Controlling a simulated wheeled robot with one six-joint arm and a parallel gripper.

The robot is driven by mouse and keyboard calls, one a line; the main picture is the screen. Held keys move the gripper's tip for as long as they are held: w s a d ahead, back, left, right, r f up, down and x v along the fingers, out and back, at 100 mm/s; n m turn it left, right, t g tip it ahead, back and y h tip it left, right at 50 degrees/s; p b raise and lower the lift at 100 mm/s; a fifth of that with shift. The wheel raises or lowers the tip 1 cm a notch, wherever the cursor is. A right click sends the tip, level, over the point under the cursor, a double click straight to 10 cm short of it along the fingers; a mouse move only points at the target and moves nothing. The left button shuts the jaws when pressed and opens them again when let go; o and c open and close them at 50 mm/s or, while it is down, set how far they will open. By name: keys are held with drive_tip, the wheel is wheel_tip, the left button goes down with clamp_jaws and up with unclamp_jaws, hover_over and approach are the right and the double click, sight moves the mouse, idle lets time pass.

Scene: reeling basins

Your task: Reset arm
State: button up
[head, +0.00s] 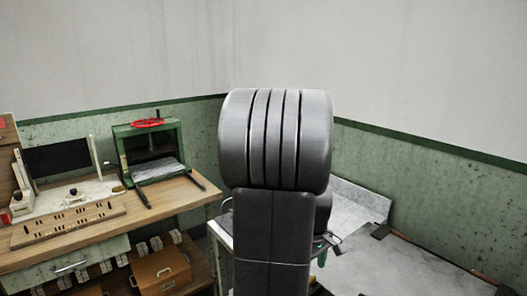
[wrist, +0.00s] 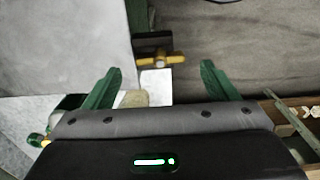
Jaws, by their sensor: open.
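My gripper (wrist: 161,76) shows in the wrist view with its two green fingers spread wide apart and nothing held between them. A brass tap-like fitting (wrist: 160,61) lies beyond the gap between the fingertips, over a pale surface. A small beige rounded thing (wrist: 133,98) shows beside the left finger, partly hidden by the gripper body. In the head view my own arm rises through the middle and hides most of what is behind it, including most of the gripper.
A wooden bench (head: 180,199) stands at left with a green press (head: 150,155) topped by a red wheel, and a perforated wooden rack (head: 68,222). A brown box (head: 160,272) sits below. A grey worktop (head: 385,262) extends at right. Walls close in the corner behind.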

wheel_tip(320, 180, down, 4)
drive_tip(key=shift+r, duration=0.2)
drive_tip(key=shift+r, duration=0.1)
